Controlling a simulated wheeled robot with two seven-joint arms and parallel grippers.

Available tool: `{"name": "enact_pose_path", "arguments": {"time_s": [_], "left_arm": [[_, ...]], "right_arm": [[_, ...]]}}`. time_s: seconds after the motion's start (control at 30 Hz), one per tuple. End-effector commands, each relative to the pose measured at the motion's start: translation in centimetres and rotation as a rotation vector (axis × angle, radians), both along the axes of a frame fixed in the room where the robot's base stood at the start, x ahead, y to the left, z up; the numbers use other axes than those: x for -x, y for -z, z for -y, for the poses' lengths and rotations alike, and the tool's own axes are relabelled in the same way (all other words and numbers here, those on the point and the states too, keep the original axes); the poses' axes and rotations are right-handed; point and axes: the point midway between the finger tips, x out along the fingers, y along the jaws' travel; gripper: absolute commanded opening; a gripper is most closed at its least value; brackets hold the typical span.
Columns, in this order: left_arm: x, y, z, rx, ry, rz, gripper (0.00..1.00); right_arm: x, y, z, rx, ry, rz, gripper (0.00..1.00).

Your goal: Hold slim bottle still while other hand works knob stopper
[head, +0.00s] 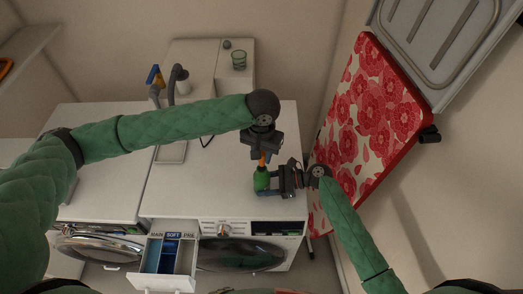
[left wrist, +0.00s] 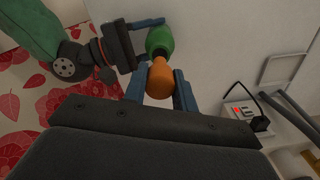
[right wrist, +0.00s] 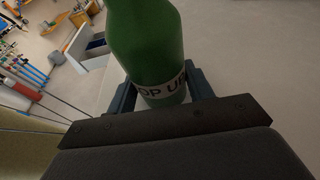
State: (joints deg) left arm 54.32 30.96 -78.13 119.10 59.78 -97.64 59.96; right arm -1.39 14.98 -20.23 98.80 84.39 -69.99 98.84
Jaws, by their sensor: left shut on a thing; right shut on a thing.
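A slim green bottle (head: 262,181) stands upright on the white washing machine top, near its front right. The bottle fills the upper middle of the right wrist view (right wrist: 150,45), with a pale lettered label low on it. My right gripper (head: 268,184) is shut on the bottle's body from the right. An orange knob stopper (head: 262,160) sits at the bottle's top; it also shows in the left wrist view (left wrist: 160,80). My left gripper (head: 262,155) comes from above and is shut on the stopper, its fingers on either side. Whether stopper and neck still touch is hidden.
An open detergent drawer (head: 172,258) sticks out in front. A red floral ironing board (head: 365,125) leans at the right. The machine top left of the bottle (head: 205,190) is clear.

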Motion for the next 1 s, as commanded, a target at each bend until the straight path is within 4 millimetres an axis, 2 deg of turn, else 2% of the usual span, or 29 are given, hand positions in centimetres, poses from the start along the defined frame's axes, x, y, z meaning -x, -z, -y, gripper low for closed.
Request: {"name": "enact_pose_path", "arguments": {"time_s": [1.0], "left_arm": [[0.0, 4.7, 0.0, 0.001, 0.000, 0.000, 0.06]], "right_arm": [[0.0, 0.0, 0.0, 0.000, 0.000, 0.000, 0.39]]}}
